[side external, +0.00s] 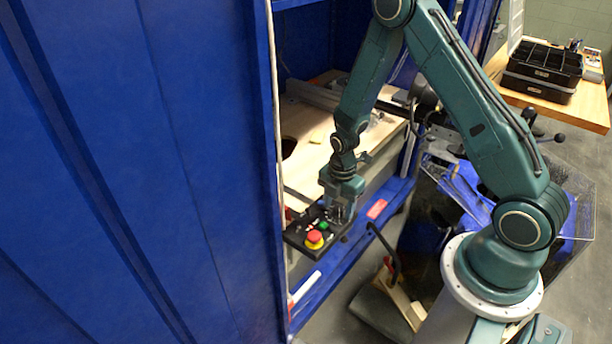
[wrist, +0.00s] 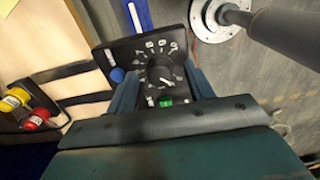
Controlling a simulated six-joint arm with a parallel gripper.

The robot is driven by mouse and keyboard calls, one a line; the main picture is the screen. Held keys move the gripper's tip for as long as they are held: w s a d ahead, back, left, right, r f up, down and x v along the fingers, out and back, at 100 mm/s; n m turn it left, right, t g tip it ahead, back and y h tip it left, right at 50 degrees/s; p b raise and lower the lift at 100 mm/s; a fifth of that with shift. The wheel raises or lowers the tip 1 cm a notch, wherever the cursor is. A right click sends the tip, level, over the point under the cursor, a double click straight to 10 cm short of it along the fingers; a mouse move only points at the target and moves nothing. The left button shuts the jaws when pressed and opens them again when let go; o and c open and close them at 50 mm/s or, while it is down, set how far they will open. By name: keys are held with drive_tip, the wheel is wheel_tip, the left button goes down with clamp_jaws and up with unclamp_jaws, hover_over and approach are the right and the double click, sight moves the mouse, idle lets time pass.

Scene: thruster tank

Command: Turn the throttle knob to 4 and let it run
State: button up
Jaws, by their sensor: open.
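A black control panel (wrist: 139,46) shows in the wrist view, with a dial of white marks around a dark throttle knob (wrist: 164,76). The dial numbers are too small to read, so I cannot tell the setting. My gripper (wrist: 163,84) is open, with one finger on each side of the knob; contact cannot be told. In the side external view my gripper (side external: 342,212) points down over the panel (side external: 300,243) and hides the knob. A green button (wrist: 166,101) lies below the knob and a blue button (wrist: 117,75) to its left.
A red mushroom button (side external: 315,237) on yellow stands on the panel near my gripper. A blue cabinet wall (side external: 140,170) rises close on the left. A wooden board (side external: 310,125) lies behind the panel. Black trays (side external: 540,75) sit on a bench at the far right.

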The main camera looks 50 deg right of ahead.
drive_tip(key=shift+f, duration=0.1)
drive_tip(key=c, duration=1)
